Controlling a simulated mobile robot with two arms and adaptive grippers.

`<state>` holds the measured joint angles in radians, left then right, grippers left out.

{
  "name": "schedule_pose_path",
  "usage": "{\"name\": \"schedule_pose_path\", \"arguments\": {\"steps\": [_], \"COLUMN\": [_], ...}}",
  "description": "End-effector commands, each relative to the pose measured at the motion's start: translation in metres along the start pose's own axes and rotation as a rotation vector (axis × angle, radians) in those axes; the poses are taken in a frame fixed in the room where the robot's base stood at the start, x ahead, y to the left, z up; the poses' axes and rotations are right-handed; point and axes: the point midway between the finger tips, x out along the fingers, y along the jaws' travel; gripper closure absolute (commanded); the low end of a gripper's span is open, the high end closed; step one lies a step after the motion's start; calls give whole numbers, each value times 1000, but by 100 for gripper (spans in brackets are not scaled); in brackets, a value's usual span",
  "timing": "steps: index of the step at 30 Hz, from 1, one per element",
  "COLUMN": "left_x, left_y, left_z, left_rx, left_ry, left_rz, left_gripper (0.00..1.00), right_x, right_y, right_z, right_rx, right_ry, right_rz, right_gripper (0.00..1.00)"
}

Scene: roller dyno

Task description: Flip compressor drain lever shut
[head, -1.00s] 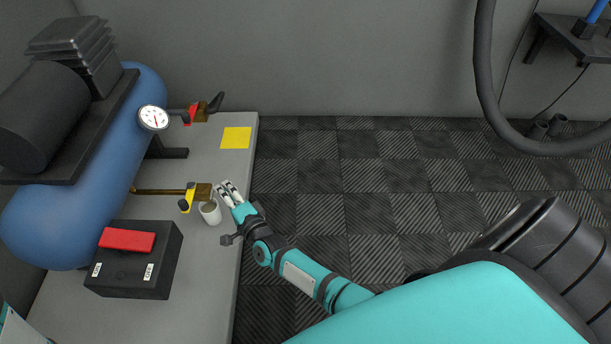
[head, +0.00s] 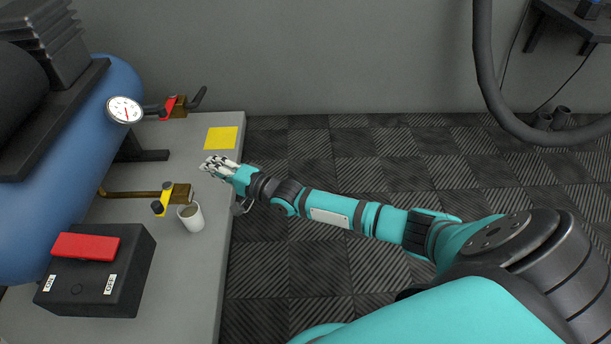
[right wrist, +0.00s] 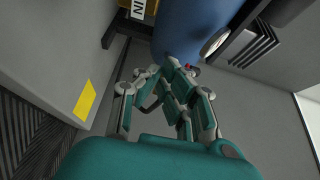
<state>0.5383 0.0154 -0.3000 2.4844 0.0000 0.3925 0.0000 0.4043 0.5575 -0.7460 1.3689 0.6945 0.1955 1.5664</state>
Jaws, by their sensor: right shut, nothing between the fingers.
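The drain valve is a brass body (head: 182,193) on the end of a thin brass pipe (head: 140,194) running from beneath the blue compressor tank (head: 60,185). Its lever (head: 160,207), yellow with a dark end, sticks out toward the near side, across the pipe's line. A white cup (head: 191,217) with brownish contents stands just beside the valve. My right gripper (head: 211,165) is shut and empty, above the bench edge, beyond and right of the valve, apart from the lever. In the right wrist view its fingers (right wrist: 168,82) point toward the tank. My left gripper is out of view.
A gauge (head: 124,110) and a red-marked valve (head: 171,106) with a dark handle stick out from the tank. A yellow note (head: 221,138) lies on the grey bench (head: 185,285). A black box (head: 130,270) with a red rocker stands in front. The checkered floor (head: 330,160) is clear.

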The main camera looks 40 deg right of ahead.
Motion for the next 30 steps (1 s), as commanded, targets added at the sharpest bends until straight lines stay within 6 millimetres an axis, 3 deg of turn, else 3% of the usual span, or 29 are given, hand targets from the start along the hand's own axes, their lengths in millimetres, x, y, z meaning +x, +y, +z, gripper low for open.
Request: {"name": "schedule_pose_path", "arguments": {"steps": [5,22,30], "left_x": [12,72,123], "left_y": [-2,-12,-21], "left_z": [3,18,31], "left_rx": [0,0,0], "left_ry": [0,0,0], "left_rz": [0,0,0], "left_gripper": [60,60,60], "right_x": [4,-99,-104], "right_y": [-5,-6,-18], "right_z": [-22,-19,-22], "right_rx": [-2,0,-153], "right_ry": [1,2,39], "right_rz": [0,3,100], "right_gripper": [100,100,100]}}
